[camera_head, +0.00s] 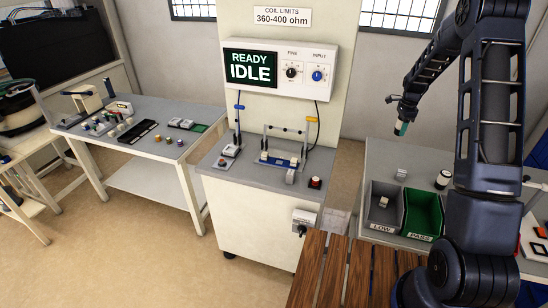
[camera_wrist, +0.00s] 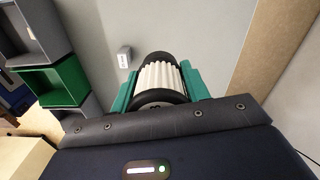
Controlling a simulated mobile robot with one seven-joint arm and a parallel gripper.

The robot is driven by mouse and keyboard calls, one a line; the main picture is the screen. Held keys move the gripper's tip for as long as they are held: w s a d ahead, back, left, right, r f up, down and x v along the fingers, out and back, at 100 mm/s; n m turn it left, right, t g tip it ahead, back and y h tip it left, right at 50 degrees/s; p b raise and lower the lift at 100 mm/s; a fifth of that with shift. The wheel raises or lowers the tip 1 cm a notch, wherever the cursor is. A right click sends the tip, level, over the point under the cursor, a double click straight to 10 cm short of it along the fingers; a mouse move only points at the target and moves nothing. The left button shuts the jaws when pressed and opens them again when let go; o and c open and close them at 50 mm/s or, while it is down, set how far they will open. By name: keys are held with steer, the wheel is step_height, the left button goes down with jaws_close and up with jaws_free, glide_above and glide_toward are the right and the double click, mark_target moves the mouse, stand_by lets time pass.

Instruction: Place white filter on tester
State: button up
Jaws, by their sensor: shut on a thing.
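My gripper (camera_head: 401,127) hangs above the right-hand table in the head view, with its teal fingertips pointing down. In the wrist view my gripper (camera_wrist: 157,88) is shut on the white filter (camera_wrist: 158,75), a pleated white cylinder with black end caps, with one green finger on each side. The filter is hard to make out in the head view. The tester (camera_head: 250,178) is the cabinet in the middle, with a fixture (camera_head: 279,158) on its grey top. Its display (camera_head: 250,68) reads READY IDLE. My gripper is well to the right of the tester, and the two are apart.
On the right table stand a grey LOW bin (camera_head: 376,221) with a small part in it, a green PASS bin (camera_head: 424,214) and a black-and-white cylinder (camera_head: 443,180). A slatted wooden surface (camera_head: 330,275) lies in front. The left table (camera_head: 150,108) holds several small parts.

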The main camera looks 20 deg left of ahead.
steer(key=s+d+f+n, duration=0.2)
steer(key=s+f+n, duration=0.4)
steer(key=n, duration=0.7)
steer(key=s+a+r+n, duration=0.2)
steer(key=s+a+n, duration=0.3)
steer(key=a, duration=0.5)
steer(key=s+a+r+n, duration=0.2)
steer(key=s+a+n, duration=0.3)
steer(key=a, duration=0.5)
steer(key=s+a+r+m, duration=0.2)
steer(key=s+a+r, duration=0.15)
steer(key=a, duration=1.25)
steer(key=s+a+r+m, duration=0.25)
steer(key=s+a, duration=0.25)
steer(key=a, duration=1.1)
steer(key=s+a+r+m, duration=0.2)
steer(key=s+a+m, duration=0.15)
steer(key=a, duration=1.25)
steer(key=shift+n, duration=0.4)
steer(key=f, duration=1.9)
steer(key=shift+s+f, duration=0.2)
steer(key=shift+f, duration=0.2)
